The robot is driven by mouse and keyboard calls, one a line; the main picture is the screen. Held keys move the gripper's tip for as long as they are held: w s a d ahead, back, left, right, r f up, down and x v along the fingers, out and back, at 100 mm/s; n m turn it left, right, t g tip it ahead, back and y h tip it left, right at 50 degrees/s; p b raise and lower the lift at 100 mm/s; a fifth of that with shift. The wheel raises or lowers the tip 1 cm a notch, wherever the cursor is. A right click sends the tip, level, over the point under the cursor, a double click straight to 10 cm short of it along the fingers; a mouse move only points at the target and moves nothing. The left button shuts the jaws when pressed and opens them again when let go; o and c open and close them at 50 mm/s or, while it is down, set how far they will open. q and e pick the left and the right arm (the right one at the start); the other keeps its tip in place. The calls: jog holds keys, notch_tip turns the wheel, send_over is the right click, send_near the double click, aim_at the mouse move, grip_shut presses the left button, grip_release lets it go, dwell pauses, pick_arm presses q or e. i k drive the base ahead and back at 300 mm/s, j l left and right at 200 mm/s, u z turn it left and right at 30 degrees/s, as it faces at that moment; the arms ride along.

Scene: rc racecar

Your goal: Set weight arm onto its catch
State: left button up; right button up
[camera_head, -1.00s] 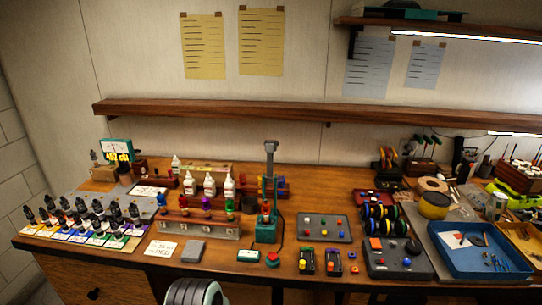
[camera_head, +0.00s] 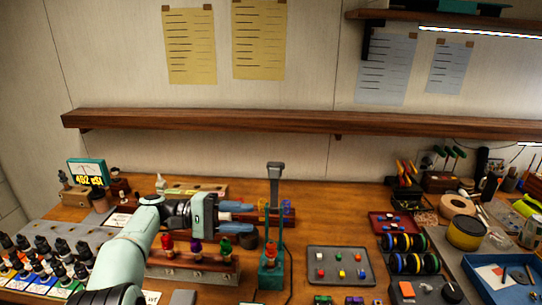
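A teal stand (camera_head: 270,276) is on the bench near the middle, with a tall upright post. A grey arm with a block-like head (camera_head: 275,172) stands raised at its top; I take this for the weight arm. I cannot make out the catch at this size. My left gripper (camera_head: 250,217) reaches in from the left, just left of the post. Its two blue-grey fingers are apart, with nothing seen between them, and no touch with the post shows. My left arm hides the white bottles and part of the rack behind. My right gripper is not in view.
A rack with coloured knobs (camera_head: 195,258) stands below my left gripper. A grey tray with coloured buttons (camera_head: 338,267) lies right of the stand. Dropper bottles (camera_head: 45,250) fill the left. A long wooden shelf (camera_head: 230,122) crosses the wall above. Bench behind the grey tray is clear.

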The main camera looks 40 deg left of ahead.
aim_at(276, 169)
jog(key=i+j, duration=0.3)
jog(key=j, duration=0.15)
jog(key=i+j, duration=0.25)
jog(key=j, duration=0.2)
